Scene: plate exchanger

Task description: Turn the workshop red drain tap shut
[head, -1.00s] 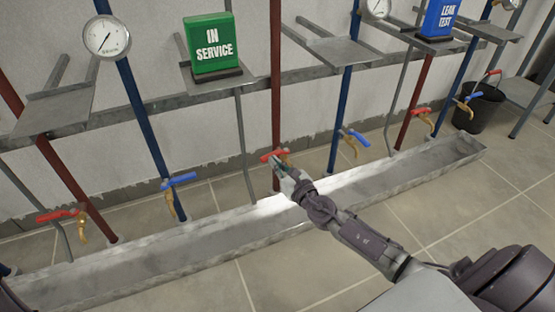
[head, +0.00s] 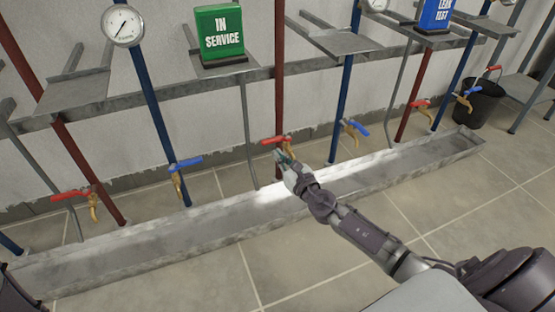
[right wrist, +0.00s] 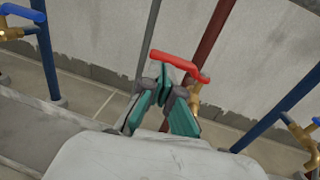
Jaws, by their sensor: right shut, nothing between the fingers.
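A red-handled tap with a brass body (head: 280,141) sits on the middle red pipe, above the trough. Its handle lies crosswise to the pipe. My right gripper (head: 281,156) is just below and in front of this handle, shut and empty. In the right wrist view its teal-padded fingertips (right wrist: 165,78) come together just under the red handle (right wrist: 174,63); I cannot tell whether they touch it. The brass body (right wrist: 196,94) is right of the fingers, partly hidden. Other red taps show at left (head: 72,195) and right (head: 421,104). No workshop label is readable. My left gripper is not seen.
Blue taps (head: 186,162) and (head: 355,128) flank the middle red tap. A long metal trough (head: 150,250) runs below. A green IN SERVICE sign (head: 220,30) and a blue LEAK TEST sign (head: 436,14) stand on shelves. A black bucket (head: 478,103) is at right.

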